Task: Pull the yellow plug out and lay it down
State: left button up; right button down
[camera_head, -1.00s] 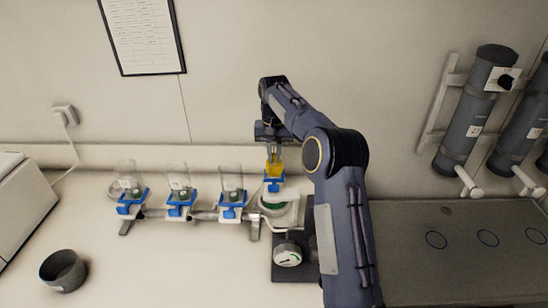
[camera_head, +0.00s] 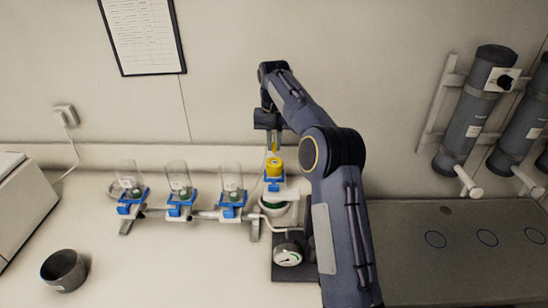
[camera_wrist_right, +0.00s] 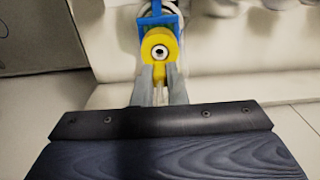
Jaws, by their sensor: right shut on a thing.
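My right gripper (camera_head: 274,148) points down above the blue-clamped station at the right end of the row. It is shut on a small yellow piece, the yellow plug (camera_head: 275,148), mostly hidden between the fingers. Just below is a wider round yellow body (camera_head: 275,167) in a blue holder (camera_head: 274,184). In the right wrist view my gripper's fingertips (camera_wrist_right: 160,72) are close to this yellow body (camera_wrist_right: 160,38), which shows a pale ring with a dark centre. I cannot tell whether plug and body still touch. My left gripper is not in view.
Several clear vessels, such as this one (camera_head: 178,175), stand in blue clamps along a rail to the left. A gauge (camera_head: 288,255) sits in front of the station. A dark cup (camera_head: 63,270) stands at front left. The bench between is clear.

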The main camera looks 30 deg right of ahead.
jog(key=shift+r, duration=0.9)
jog(key=shift+r, duration=0.1)
jog(key=shift+r, duration=0.3)
jog(key=s+a+r+b, duration=0.1)
jog(key=s+a+b, duration=1.5)
jog(key=s+a, duration=0.45)
jog(key=f+b, duration=0.6)
jog(key=f, duration=0.2)
jog(key=w+a+f+b, duration=0.1)
jog(key=f+b, duration=0.4)
jog(key=f, duration=0.4)
jog(key=f+b, duration=0.6)
jog(key=f, duration=0.3)
jog(key=shift+w+a+f+b, duration=0.15)
jog(key=shift+w+a+b, duration=0.15)
jog(key=shift+w, duration=0.05)
jog(key=c, duration=1.4)
grip_release()
